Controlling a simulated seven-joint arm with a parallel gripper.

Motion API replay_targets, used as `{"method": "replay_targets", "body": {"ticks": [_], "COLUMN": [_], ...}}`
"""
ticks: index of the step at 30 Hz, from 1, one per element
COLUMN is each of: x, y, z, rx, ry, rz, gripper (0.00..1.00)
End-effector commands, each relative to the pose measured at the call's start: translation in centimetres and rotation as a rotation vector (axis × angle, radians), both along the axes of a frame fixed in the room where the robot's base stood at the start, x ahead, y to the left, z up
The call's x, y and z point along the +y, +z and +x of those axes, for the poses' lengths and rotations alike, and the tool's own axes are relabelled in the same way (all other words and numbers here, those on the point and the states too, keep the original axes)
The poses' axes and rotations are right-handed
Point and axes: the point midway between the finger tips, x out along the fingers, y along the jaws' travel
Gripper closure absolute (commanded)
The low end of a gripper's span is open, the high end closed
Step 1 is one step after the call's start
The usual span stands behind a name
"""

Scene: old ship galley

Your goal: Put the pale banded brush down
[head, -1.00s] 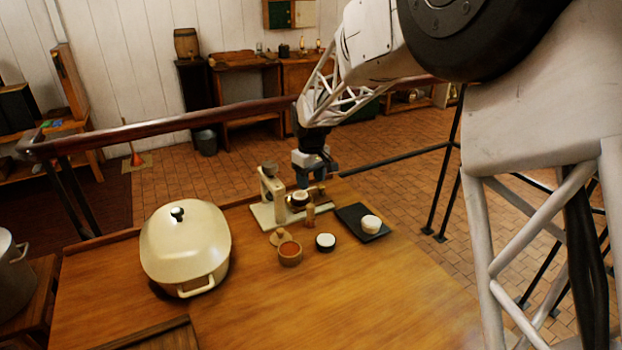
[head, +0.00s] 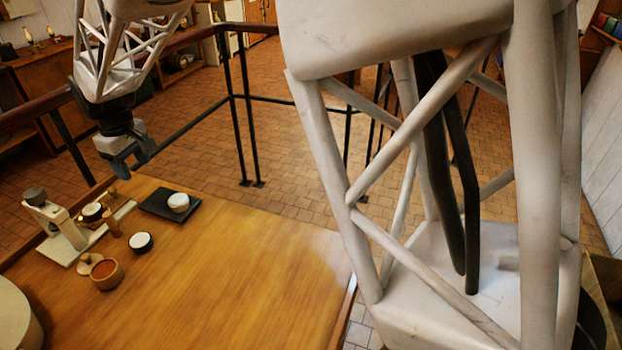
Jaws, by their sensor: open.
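My gripper (head: 128,165) is open and empty, its jaws pointing down in the air above the far left part of the table.
A black mat (head: 157,206) bears a white-topped round piece (head: 178,202). A dark white-topped pot (head: 140,242) and a wooden bowl with red contents (head: 107,275) stand nearer. A cream pot (head: 15,325) is cut off at left. The table's (head: 230,275) right part is clear.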

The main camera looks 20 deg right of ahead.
Motion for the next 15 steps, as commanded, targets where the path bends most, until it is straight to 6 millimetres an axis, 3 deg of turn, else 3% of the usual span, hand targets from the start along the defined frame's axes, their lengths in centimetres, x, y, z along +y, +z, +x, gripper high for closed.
{"method": "replay_targets", "body": {"ticks": [1, 6, 15], "x": [-1.6, -6.4, -13.9], "y": [1.6, 3.7, 6.0], "z": [-0.9, -4.0, -10.2], "rx": [-0.016, -0.036, -0.066], "ry": [-0.027, -0.120, -0.283], "rz": [0.007, 0.017, 0.033], "gripper": [0.46, 0.46, 0.46]}}
